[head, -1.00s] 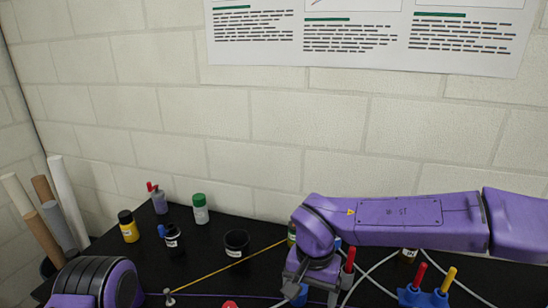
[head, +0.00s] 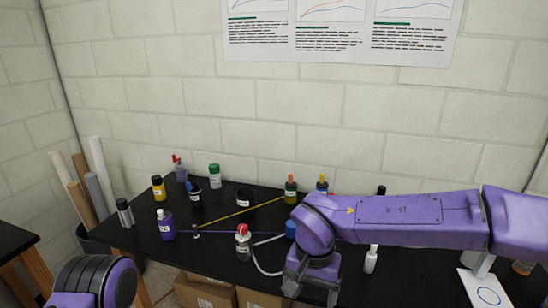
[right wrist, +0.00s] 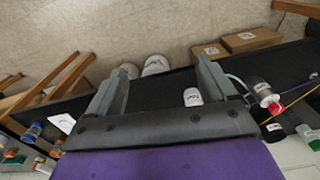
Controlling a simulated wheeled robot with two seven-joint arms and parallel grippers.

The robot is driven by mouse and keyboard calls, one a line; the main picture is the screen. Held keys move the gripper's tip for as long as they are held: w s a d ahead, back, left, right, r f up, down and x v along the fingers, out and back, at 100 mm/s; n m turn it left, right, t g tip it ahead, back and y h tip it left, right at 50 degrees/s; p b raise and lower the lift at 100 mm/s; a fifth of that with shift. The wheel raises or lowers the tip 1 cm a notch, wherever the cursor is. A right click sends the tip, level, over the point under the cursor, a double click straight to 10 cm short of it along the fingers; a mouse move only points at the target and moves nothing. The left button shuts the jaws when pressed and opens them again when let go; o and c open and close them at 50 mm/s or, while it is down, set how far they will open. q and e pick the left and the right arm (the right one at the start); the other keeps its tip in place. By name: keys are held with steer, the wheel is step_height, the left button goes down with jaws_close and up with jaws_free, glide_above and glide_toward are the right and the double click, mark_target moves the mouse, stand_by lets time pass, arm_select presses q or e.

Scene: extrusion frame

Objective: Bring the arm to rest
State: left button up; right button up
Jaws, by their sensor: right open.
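My right arm is purple and reaches in from the right in the head view. Its grey gripper (head: 311,289) points downward at the front of the black table (head: 140,230). In the right wrist view the two fingers of the right gripper (right wrist: 161,80) stand wide apart with nothing held between them. A small white bottle (head: 371,259) stands right of the gripper in the head view; it also shows in the right wrist view (right wrist: 193,97), beyond the fingers. Of my left arm only a purple and black link shows at lower left; its gripper is out of view.
A red-capped bottle (head: 243,244) stands left of the right gripper, with a pale cable beside it. A purple bottle (head: 165,225), black cup (head: 245,197) and several other bottles stand farther left and back. Cardboard boxes (head: 205,291) lie below the table. My arm hides part of the table.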

steer(key=d+f+m+t+h+b, duration=0.2)
steer(key=d+f+m+t, duration=0.3)
steer(key=f, duration=0.6)
steer(key=d+f+m+t+h+b, duration=0.1)
steer(key=d+f+m+h+b, duration=0.15)
steer(key=d+f, duration=0.65)
arm_select(q)
step_height(320, 180, down, 11)
steer(key=b, duration=0.6)
steer(key=shift+s+r, duration=0.2)
arm_select(e)
steer(key=s+d+f+n+g, duration=0.1)
steer(key=s+d+f, duration=0.3)
steer(key=s+f, duration=0.6)
steer(key=s+d+f+n+g+y, duration=0.1)
steer(key=s+d+f+n, duration=0.3)
steer(key=s+f, duration=0.7)
steer(key=s, duration=0.4)
steer(key=shift+d+f+g, duration=0.3)
steer(key=shift+d+g, duration=0.1)
